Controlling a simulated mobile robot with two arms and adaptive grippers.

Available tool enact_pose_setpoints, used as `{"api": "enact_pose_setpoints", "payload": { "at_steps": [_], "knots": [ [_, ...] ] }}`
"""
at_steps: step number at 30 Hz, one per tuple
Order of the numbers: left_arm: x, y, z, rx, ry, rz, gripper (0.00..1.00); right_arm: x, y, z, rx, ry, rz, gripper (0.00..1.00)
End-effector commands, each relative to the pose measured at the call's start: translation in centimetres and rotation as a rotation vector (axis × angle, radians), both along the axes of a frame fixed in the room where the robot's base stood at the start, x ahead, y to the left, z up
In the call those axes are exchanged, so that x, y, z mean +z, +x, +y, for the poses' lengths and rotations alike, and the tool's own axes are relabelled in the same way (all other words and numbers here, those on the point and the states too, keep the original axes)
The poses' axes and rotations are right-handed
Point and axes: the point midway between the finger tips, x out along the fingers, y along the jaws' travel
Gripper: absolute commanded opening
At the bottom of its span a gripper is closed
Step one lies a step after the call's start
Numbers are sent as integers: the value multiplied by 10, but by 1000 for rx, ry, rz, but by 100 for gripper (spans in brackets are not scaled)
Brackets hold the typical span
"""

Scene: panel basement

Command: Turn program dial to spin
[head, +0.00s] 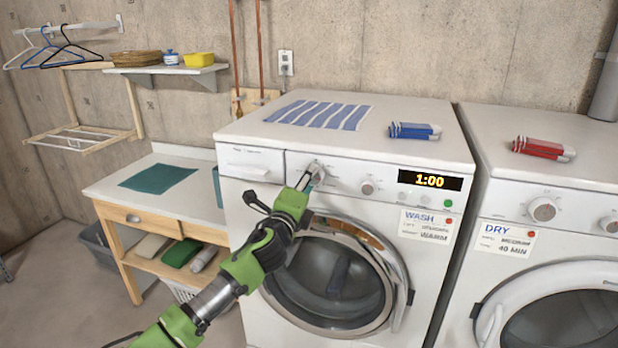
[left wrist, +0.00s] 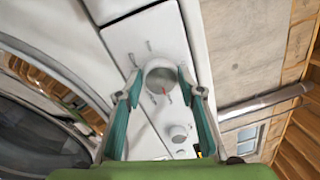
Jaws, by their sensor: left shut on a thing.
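The washer (head: 243,221) has a white front panel with two dials and a lit display (head: 430,180) reading 1:00. The program dial (head: 317,170) is the left one, and my left gripper (head: 312,178) is shut on it. In the left wrist view the round dial (left wrist: 161,76) sits between the two fingertips, with a red pointer mark on it and several small marks around it. The marks are too small to read. A second, smaller dial (head: 367,187) is free to its right. A card (head: 428,226) on the washer reads WASH and WARM. My right gripper is not seen.
A dryer (head: 485,182) with a DRY card stands at the right. A striped cloth (head: 318,115) and a blue folded cloth (head: 414,131) lie on the washer. A wooden table (head: 110,192) stands at the left. The washer's round door (head: 335,280) is shut below the panel.

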Motion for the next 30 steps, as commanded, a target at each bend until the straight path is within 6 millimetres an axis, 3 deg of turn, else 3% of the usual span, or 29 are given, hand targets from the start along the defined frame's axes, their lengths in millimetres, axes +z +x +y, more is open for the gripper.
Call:
{"api": "enact_pose_setpoints", "payload": {
  "at_steps": [30],
  "knots": [
    [4,0,0,-2,922,-295,14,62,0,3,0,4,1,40]
  ]
}}
